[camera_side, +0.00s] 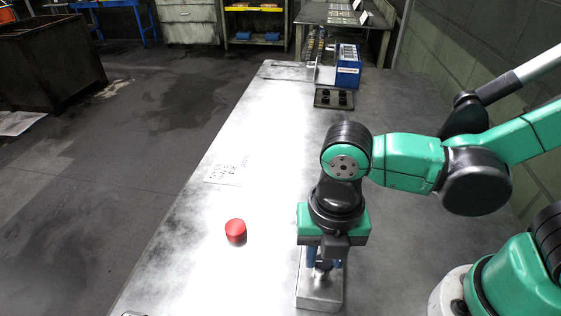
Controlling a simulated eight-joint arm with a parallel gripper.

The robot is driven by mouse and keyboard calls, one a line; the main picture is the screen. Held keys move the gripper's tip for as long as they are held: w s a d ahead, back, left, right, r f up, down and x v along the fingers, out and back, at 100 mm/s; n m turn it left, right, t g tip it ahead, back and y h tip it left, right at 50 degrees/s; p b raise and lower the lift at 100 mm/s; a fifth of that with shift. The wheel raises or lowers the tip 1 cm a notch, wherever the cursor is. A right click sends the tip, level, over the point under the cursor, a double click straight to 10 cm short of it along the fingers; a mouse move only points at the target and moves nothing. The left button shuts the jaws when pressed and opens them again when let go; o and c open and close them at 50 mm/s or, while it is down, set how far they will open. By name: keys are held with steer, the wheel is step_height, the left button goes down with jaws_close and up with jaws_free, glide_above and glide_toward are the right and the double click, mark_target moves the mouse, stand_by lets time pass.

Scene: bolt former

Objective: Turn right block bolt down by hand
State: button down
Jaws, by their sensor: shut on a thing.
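A grey metal block (318,296) lies on the table at the lower middle of the side view. My gripper (323,268) points straight down over it. Its jaws are shut on a small metallic bolt (321,272) at the top of the block. The bolt is mostly hidden between the jaws, and I cannot tell how far it sits in the block. The gripper body hides the far part of the block.
A red cylinder (235,231) stands on the table left of the block. A marked sheet (226,168) lies farther back. A dark tray (334,98) and a blue box (348,67) are at the far end. The table's left side (190,225) is mostly clear.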

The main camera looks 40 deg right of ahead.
steer(key=m, duration=0.4)
steer(key=shift+m, duration=0.3)
steer(key=m, duration=0.3)
steer(key=shift+m, duration=0.3)
steer(key=m, duration=1.9)
steer(key=shift+m, duration=1.9)
